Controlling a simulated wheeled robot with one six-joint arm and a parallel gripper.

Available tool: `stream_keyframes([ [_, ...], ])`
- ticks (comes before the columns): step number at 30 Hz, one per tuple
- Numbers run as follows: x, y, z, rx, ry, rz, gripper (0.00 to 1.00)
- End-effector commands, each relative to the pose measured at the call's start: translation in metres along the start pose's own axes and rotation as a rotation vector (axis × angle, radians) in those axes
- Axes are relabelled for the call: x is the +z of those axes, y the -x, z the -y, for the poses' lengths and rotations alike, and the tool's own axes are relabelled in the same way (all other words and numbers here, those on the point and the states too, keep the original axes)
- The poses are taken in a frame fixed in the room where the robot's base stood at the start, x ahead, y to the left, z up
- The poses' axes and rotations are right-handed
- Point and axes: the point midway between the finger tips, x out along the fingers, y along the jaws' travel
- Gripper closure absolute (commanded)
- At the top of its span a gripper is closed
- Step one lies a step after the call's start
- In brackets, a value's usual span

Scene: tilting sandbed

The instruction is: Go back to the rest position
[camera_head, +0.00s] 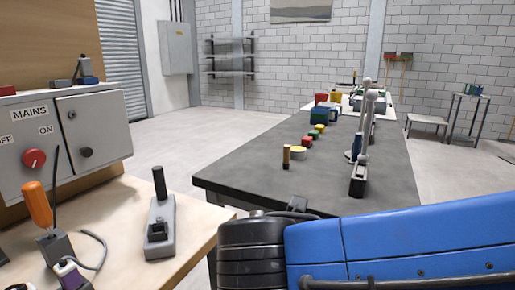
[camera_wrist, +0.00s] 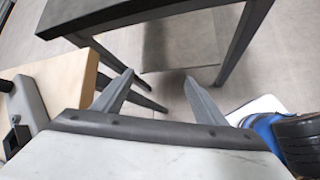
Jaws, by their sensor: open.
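My gripper (camera_wrist: 160,82) shows in the wrist view with its two grey fingers spread apart and nothing between them. Beyond the fingers are the grey floor and the legs of a dark table (camera_wrist: 125,14). In the head view my blue and black arm crosses the lower right, in front of the near edge of the same dark table (camera_head: 255,180); I cannot make out the fingers there.
A wooden bench (camera_head: 188,200) at left carries a grey lever device (camera_head: 160,228), an orange-handled tool (camera_head: 38,204) and a MAINS box (camera_head: 60,130). White-knobbed levers (camera_head: 359,170) and small coloured items stand on the dark table. Open floor (camera_head: 185,145) lies between.

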Motion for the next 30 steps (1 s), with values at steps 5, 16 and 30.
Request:
stream_keyframes([
  [5, 0.024, -0.024, 0.031, -0.093, -0.203, -0.028, 0.35],
  [16, 0.056, -0.055, 0.093, -0.259, -0.644, -0.067, 0.35],
  [30, 0.075, -0.073, 0.164, -0.418, -1.239, -0.075, 0.35],
])
